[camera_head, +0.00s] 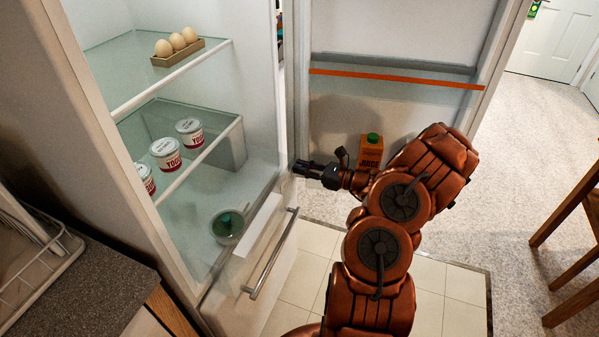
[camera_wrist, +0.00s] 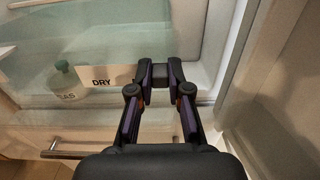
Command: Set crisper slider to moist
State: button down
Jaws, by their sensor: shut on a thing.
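The crisper drawer (camera_head: 237,270) is at the bottom of the open fridge, with a pale label strip (camera_head: 258,225) along its top front. In the wrist view the strip shows the word DRY (camera_wrist: 101,82), just left of my gripper (camera_wrist: 160,72). My gripper's fingertips are close together at the strip's right end and shut on the crisper slider, which the fingers hide. No "moist" marking is visible. In the head view my gripper (camera_head: 303,168) reaches in from the right, at the fridge's right front edge.
A drawer handle (camera_head: 270,255) sticks out below the strip. A green-topped container (camera_head: 227,226) sits behind it. Yogurt tubs (camera_head: 166,153) and eggs (camera_head: 177,41) are on shelves. The open door holds a juice carton (camera_head: 371,151) behind my arm.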

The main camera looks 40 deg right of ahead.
jog(key=shift+d, duration=0.2)
jog(key=c, duration=1.1)
grip_release()
jog(key=shift+w, duration=0.1)
jog(key=v, duration=1.2)
jog(key=shift+a, duration=0.1)
